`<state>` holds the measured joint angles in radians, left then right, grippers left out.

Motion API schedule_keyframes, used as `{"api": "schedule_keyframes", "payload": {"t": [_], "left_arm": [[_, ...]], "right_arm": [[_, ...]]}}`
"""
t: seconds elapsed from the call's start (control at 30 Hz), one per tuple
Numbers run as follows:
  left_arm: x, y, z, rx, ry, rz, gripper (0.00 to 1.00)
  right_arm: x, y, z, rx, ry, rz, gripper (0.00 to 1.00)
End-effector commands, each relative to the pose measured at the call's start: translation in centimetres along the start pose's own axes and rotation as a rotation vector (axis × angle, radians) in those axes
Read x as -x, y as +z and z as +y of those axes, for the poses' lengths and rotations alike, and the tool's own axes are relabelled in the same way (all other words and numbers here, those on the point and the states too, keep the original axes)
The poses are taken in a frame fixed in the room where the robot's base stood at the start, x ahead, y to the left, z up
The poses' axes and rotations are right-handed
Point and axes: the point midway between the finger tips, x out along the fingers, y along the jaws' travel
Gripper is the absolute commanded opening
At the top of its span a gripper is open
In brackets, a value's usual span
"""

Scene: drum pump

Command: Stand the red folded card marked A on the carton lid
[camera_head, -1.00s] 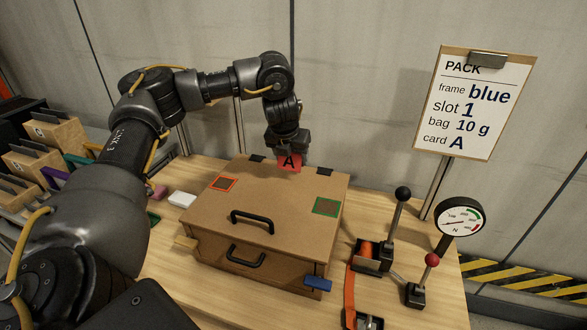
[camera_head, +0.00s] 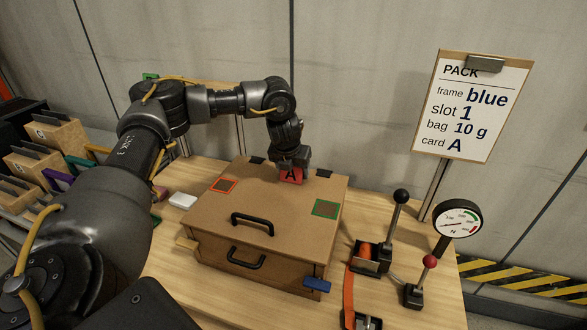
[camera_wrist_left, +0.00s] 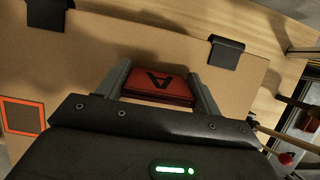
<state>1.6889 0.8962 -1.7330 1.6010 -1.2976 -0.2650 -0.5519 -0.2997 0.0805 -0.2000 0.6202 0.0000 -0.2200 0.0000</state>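The red folded card marked A (camera_head: 290,176) is upright between the fingers of my left gripper (camera_head: 292,166), over the back middle of the carton lid (camera_head: 255,197). In the left wrist view the card (camera_wrist_left: 157,84) lies between the two grey fingers (camera_wrist_left: 160,88), which close on its ends. The card's lower edge is at or very close to the lid; I cannot tell whether it touches. The lid is shut, with a red-outlined square (camera_head: 223,185) at left and a green one (camera_head: 326,208) at right. My right gripper is not in view.
A black lever (camera_head: 399,215), a red-knobbed lever (camera_head: 420,285) and a dial gauge (camera_head: 459,219) stand right of the carton. A blue block (camera_head: 317,285) is at its front right corner. A white block (camera_head: 183,200) lies left. A sign (camera_head: 472,105) stands behind.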

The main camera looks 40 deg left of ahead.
Motion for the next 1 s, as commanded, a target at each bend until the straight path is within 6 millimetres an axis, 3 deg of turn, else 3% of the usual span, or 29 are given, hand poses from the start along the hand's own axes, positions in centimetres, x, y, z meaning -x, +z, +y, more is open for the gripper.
{"api": "schedule_keyframes", "payload": {"t": [0.03,0.13,0.53,0.8,1.0], "left_arm": [[0.1,0.0,0.0,0.0,0.0,0.0,0.72],[0.1,0.0,0.0,0.001,0.0,0.0,0.85],[0.9,0.2,0.0,0.0,-0.001,-0.003,0.85],[6.4,0.3,0.0,-0.001,-0.002,-0.005,0.85],[10.2,0.3,0.0,-0.001,-0.001,-0.005,0.85]], "right_arm": [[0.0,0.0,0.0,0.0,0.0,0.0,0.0],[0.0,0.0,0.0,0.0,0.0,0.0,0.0],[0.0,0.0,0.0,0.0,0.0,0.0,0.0],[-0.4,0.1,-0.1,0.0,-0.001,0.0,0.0],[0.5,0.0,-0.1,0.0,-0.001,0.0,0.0]]}}
